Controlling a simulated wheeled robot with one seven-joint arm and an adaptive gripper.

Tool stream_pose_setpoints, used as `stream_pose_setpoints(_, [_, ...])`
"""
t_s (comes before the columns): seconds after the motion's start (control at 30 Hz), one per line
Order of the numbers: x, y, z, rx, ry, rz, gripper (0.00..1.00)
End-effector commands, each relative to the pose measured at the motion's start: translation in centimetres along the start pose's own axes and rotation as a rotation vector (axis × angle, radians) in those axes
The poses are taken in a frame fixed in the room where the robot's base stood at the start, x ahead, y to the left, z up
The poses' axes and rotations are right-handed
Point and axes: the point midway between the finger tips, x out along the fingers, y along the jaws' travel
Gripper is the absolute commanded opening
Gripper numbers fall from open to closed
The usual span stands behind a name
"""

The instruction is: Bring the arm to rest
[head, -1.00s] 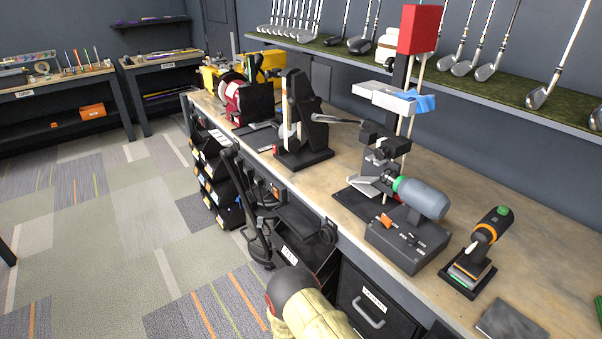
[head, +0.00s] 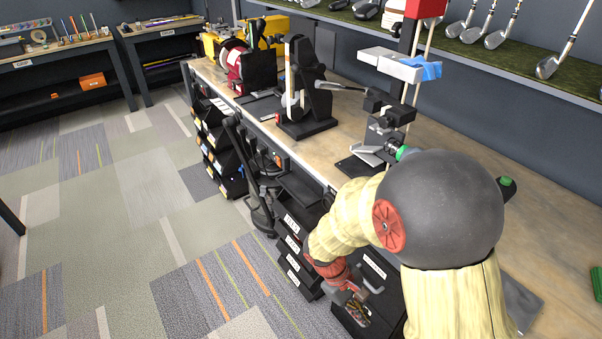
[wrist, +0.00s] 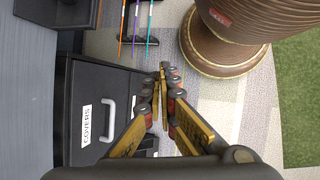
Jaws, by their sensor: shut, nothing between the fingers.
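My gripper (head: 350,296) hangs low in front of the workbench, beside the dark drawer cabinet (head: 375,270). In the wrist view my gripper (wrist: 163,68) shows its two fingers meeting at the tips, with nothing between them. My arm is bent, its large grey joint covering part of the bench top in the head view. The gripper is apart from the bench top and appears clear of the drawer front.
The workbench (head: 240,103) carries a black clamp stand (head: 305,110) and other tools. The wrist view shows a drawer labelled COVERS (wrist: 95,120) at left and a brown ribbed round object (wrist: 225,45) at right. Open carpet (head: 120,220) lies to the left.

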Motion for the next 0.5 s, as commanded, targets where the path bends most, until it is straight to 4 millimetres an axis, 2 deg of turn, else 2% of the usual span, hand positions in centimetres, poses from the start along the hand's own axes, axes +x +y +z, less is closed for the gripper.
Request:
stream_pose_setpoints(0.03, [-1.7,0.1,1.1,0.056,0.039,-0.025,0.0])
stream_pose_setpoints(0.2, [-6.1,-0.5,4.4,0.224,0.155,-0.115,0.0])
stream_pose_setpoints(0.5, [-12.8,-1.2,10.0,0.473,0.389,-0.236,0.0])
